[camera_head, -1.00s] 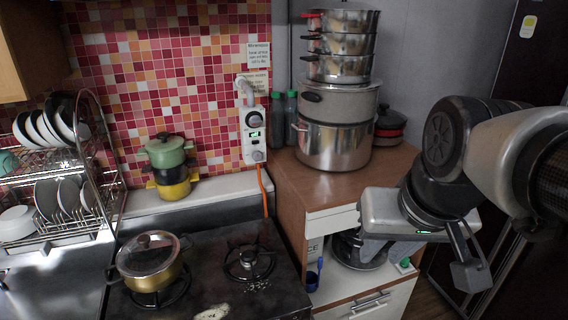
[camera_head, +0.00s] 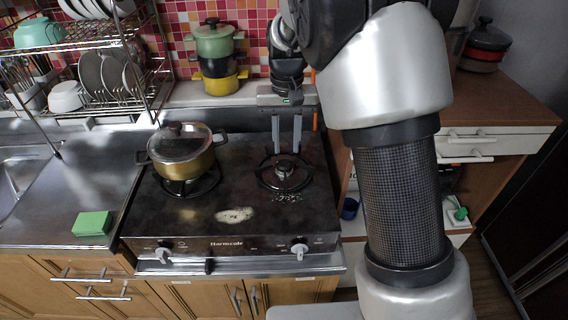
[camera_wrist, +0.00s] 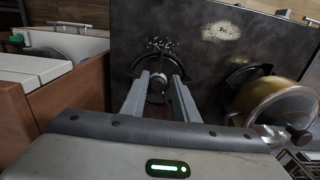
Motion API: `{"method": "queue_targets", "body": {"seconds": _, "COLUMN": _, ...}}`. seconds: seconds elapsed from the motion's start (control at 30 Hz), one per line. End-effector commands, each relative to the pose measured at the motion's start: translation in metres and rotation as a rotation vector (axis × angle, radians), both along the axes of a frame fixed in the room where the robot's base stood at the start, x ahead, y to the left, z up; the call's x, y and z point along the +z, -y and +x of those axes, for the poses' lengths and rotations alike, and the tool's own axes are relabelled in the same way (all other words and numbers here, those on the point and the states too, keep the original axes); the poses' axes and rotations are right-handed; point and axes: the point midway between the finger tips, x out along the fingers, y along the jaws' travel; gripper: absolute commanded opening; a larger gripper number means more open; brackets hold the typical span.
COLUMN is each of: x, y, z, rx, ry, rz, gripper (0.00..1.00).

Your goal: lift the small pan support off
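The small pan support (camera_head: 285,188) is a dark ring with prongs around the right burner of the black stove (camera_head: 235,190). It sits flat on the stove top. In the wrist view the support (camera_wrist: 151,55) shows partly between and beyond my fingers, which hide some of its sides. My gripper (camera_head: 286,149) points down at the support from the back side, its two grey fingers apart with nothing between them. In the wrist view my gripper (camera_wrist: 158,78) frames the round burner cap. I cannot tell whether the fingertips touch the support.
A gold pot with a glass lid (camera_head: 182,152) stands on the left burner, close by. Stacked coloured pots (camera_head: 218,60) stand on the ledge behind. A wooden cabinet (camera_head: 500,110) is at the right.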

Motion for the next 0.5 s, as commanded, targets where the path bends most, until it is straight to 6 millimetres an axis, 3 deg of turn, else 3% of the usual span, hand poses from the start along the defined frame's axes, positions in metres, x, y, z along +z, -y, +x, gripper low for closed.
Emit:
{"method": "queue_targets", "body": {"seconds": 0.2, "x": -0.051, "y": 0.001, "z": -0.001, "rx": -0.001, "ry": -0.004, "rz": -0.002, "gripper": 0.27}}
{"method": "queue_targets", "body": {"seconds": 0.33, "x": -0.07, "y": 0.0, "z": 0.0, "rx": 0.0, "ry": -0.001, "rz": -0.001, "gripper": 0.27}}
{"method": "queue_targets", "body": {"seconds": 0.5, "x": -0.08, "y": 0.0, "z": 0.0, "rx": 0.0, "ry": 0.001, "rz": 0.0, "gripper": 0.27}}
